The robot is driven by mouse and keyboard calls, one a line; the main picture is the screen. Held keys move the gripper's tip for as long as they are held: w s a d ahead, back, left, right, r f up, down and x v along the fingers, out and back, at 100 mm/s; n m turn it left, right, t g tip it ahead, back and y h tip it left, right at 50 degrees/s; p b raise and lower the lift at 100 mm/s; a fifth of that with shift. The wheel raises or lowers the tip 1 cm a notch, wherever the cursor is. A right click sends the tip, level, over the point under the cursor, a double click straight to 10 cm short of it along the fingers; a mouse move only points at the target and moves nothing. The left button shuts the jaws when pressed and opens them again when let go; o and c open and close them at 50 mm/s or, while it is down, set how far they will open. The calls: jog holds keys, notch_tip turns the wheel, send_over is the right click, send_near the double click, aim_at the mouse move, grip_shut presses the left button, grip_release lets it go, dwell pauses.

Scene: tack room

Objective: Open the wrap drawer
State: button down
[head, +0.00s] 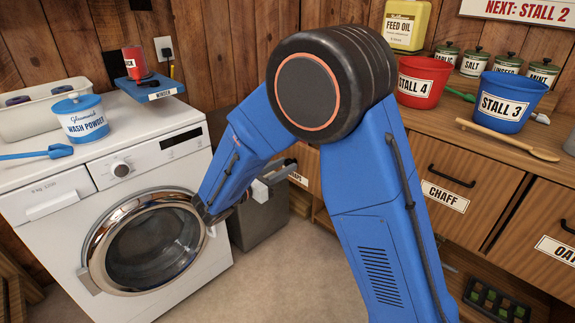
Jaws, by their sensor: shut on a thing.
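The drawer front (309,163) at the centre is wooden and mostly hidden behind my arm. Only the end of its white label shows, with letters that look like "APS". My gripper (277,174) is at the left end of this drawer front, with its grey fingers pointing right towards it. It is shut on the drawer's dark handle (291,162), of which only a small part shows. The exact grip is too small to make out. I cannot tell whether the drawer stands out from the cabinet.
A washing machine (62,226) with a round door stands left, close to my wrist. A grey bin (258,225) is below the gripper. The CHAFF drawer (478,182) is to the right, under a counter with a red bucket (421,82) and blue bucket (502,101).

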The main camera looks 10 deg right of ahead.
dwell(0.3)
jog(key=c, duration=1.4)
grip_release()
jog(key=shift+o, duration=0.2)
jog(key=v, duration=1.7)
jog(key=shift+s+a, duration=0.15)
jog(key=shift+a, duration=0.05)
